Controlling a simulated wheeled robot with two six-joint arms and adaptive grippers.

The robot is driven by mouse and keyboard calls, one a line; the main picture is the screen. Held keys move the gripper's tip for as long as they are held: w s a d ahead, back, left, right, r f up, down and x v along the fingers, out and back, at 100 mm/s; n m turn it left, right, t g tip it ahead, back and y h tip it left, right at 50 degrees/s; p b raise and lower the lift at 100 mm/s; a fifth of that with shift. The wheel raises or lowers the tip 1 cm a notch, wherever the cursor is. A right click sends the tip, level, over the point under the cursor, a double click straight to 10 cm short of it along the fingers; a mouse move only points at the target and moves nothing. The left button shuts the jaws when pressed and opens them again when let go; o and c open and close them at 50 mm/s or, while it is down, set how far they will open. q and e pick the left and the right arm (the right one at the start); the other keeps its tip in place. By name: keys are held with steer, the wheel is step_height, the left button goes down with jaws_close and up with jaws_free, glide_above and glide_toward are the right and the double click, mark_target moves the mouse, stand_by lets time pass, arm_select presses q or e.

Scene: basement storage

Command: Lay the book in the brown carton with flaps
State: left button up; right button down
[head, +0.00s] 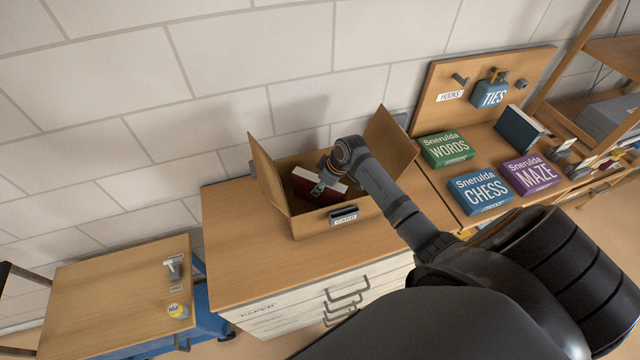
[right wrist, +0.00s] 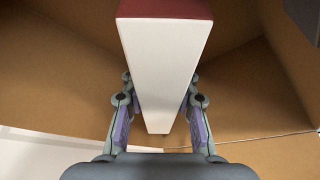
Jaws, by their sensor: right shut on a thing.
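The brown carton (head: 307,222) stands open on a wooden-topped cabinet in the head view, with flaps raised at its left and right. Its front bears a dark label holder. My right gripper (head: 322,184) reaches into the carton's opening from the right and is shut on the book (head: 305,186). The book has a dark red cover and white pages. In the right wrist view the book (right wrist: 160,70) is clamped between both fingers, with brown carton walls (right wrist: 60,80) around it. Whether the book touches the carton floor cannot be told. My left gripper is not in view.
The cabinet top (head: 235,245) is clear left of the carton.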

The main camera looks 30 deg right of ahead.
steer(key=c, duration=1)
jaws_free()
steer(key=b+v, duration=0.2)
steer(key=v, duration=0.9)
steer(key=shift+d+r+b, duration=0.1)
steer(key=shift+d+b, duration=0.05)
steer(key=shift+b, duration=0.15)
steer(key=shift+s+r, duration=0.2)
steer(key=shift+r, duration=0.25)
steer(key=shift+f, duration=0.1)
